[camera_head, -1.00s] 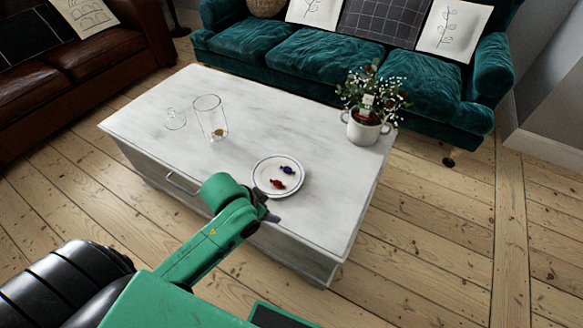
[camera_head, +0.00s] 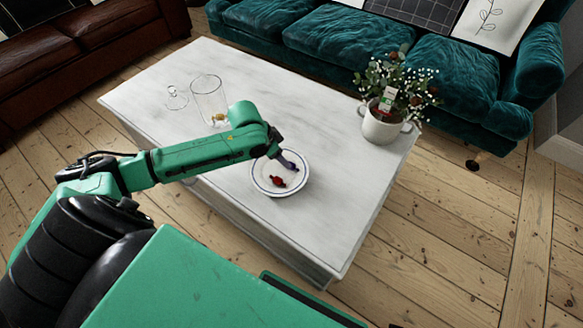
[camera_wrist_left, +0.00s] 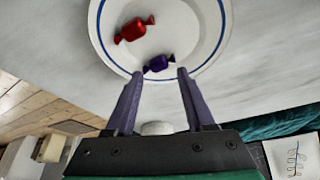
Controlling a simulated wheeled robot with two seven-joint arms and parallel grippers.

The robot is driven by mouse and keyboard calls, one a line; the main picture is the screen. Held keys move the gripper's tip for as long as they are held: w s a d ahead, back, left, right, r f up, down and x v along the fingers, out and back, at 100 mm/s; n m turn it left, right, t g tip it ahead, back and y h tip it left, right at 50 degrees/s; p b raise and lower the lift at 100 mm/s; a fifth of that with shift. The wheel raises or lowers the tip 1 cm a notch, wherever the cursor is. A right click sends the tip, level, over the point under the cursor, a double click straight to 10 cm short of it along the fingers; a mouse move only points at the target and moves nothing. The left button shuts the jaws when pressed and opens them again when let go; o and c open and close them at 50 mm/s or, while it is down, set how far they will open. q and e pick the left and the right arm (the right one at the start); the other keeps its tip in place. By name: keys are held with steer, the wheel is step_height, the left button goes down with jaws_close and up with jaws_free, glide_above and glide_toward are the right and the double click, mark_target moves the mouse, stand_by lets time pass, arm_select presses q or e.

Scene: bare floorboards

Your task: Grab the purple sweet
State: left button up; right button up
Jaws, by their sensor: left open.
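The purple sweet (camera_wrist_left: 159,63) lies on a white plate with a blue rim line (camera_wrist_left: 210,52) in the left wrist view. A red sweet (camera_wrist_left: 134,29) lies beside it, and it also shows in the head view (camera_head: 278,181) on the plate (camera_head: 264,189). My left gripper (camera_wrist_left: 156,74) is open, its two fingertips near the plate's edge on either side of the purple sweet's near side. In the head view my left gripper (camera_head: 287,161) is over the plate's back part and hides the purple sweet. My right gripper is not in view.
The plate stands on a white table (camera_head: 335,165). A clear glass jar (camera_head: 208,98) with something small inside and a glass lid (camera_head: 176,98) are at the left. A potted plant (camera_head: 382,125) stands at the right. A teal sofa (camera_head: 340,50) is behind.

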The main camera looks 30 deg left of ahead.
arm_select(q)
steer(key=x, duration=0.1)
steer(key=b+x, duration=0.1)
steer(key=x, duration=0.2)
steer(key=shift+w+d+f+b, duration=0.15)
steer(key=shift+d+f+b, duration=0.1)
steer(key=shift+d+b, duration=0.15)
steer(key=shift+w+f, duration=0.15)
steer(key=shift+f, duration=0.05)
jaws_close()
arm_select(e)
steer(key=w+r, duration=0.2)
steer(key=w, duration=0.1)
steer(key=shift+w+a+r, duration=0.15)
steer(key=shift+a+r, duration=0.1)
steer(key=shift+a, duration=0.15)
arm_select(q)
steer(key=shift+r, duration=0.15)
